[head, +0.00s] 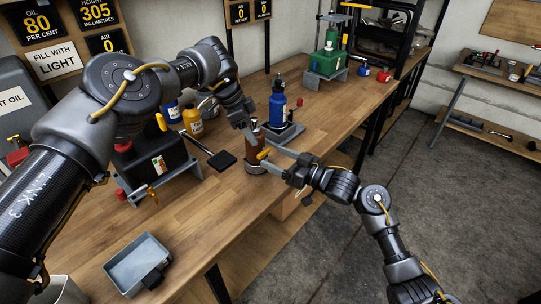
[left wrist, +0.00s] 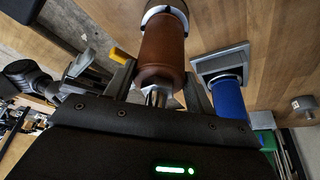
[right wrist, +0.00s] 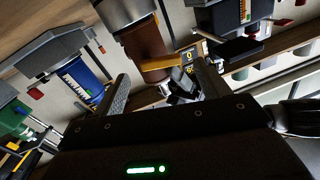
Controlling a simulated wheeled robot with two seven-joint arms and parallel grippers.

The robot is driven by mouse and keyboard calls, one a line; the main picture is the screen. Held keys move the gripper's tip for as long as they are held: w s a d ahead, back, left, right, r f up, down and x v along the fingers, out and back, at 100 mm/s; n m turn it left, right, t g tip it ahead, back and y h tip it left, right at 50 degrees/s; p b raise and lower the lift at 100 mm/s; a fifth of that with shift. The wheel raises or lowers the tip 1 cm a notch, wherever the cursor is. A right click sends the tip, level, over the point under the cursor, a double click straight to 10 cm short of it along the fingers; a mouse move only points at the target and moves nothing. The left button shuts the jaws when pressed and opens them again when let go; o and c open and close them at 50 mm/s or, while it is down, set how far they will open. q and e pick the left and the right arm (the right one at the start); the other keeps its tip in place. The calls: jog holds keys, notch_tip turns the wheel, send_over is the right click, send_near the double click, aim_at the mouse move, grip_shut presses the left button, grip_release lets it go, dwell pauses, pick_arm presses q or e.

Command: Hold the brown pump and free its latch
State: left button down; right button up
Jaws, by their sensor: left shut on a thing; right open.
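The brown pump (head: 257,141) stands upright near the table's front edge, with a silver collar at its base. It also shows in the left wrist view (left wrist: 162,48) and the right wrist view (right wrist: 146,42). My left gripper (head: 252,127) is shut on its upper end from above. The yellow latch (head: 264,154) sticks out from the pump's side toward my right gripper (head: 268,160). My right gripper is open, its fingers on either side of the latch in the head view. In the right wrist view the latch (right wrist: 162,62) lies beyond the fingertips; I cannot tell whether they touch.
A blue bottle (head: 278,105) on a grey stand is just behind the pump. A black pad (head: 222,160) lies to its left, near a black machine (head: 155,155). A grey tray (head: 138,262) is at the near left. A green machine (head: 326,60) stands farther back.

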pick_arm(q)
jog(key=shift+r, duration=0.1)
pick_arm(e)
jog(key=v, duration=0.8)
jog(key=shift+s+d, duration=0.2)
jog(key=shift+d, duration=0.1)
pick_arm(q)
jog(key=shift+c, duration=2.2)
grip_release()
jog(key=v, duration=1.1)
jog(key=shift+a+r, duration=0.2)
jog(key=shift+r, duration=0.15)
